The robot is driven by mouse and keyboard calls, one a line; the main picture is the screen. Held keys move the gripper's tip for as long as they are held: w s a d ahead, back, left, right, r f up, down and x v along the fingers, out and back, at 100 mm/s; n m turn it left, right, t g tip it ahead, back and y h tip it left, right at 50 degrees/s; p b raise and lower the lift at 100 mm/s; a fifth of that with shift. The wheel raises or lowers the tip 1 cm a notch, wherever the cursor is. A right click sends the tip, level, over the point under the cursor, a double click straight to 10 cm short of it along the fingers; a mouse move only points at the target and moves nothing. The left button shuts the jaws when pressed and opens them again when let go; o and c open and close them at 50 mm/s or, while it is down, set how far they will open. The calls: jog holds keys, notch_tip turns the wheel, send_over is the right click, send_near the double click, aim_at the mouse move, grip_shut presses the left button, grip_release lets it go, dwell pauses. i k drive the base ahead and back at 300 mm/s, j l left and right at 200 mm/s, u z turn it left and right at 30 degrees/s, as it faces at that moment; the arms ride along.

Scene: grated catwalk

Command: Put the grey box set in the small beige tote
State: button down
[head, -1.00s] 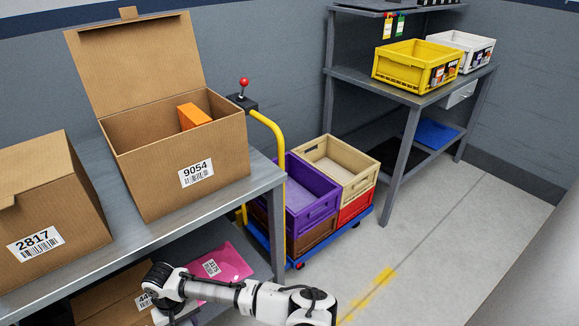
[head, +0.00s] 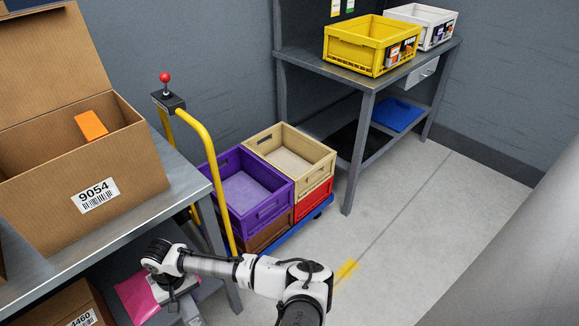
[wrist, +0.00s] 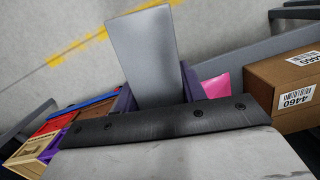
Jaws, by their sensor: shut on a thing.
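The grey box set (wrist: 145,50) shows in the wrist view as a plain pale grey block. My gripper (wrist: 157,92) is shut on it, with a dark finger on either side. In the head view my arm reaches left to the near shelf's front edge, and the held box is not clear there. The small beige tote (head: 312,176) stands open on a cart, on top of a red tote. It looks empty inside. The gripper is left of and nearer than the tote, apart from it.
A purple tote (head: 247,222) sits beside the beige one on the blue cart with a yellow handle (head: 208,160). A cardboard box marked 9054 (head: 130,190) stands on the bench at left. A pink packet (head: 137,298) lies below. Yellow (head: 350,50) and white totes stand on the far table. Floor at right is clear.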

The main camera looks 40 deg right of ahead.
aim_at(288, 160)
jog(key=l+z, duration=0.1)
jog(key=l, duration=0.35)
jog(key=i+l, duration=0.15)
jog(key=l, duration=0.3)
jog(key=i+l+z, duration=0.15)
jog(key=l, duration=0.7)
jog(key=i+z, duration=0.05)
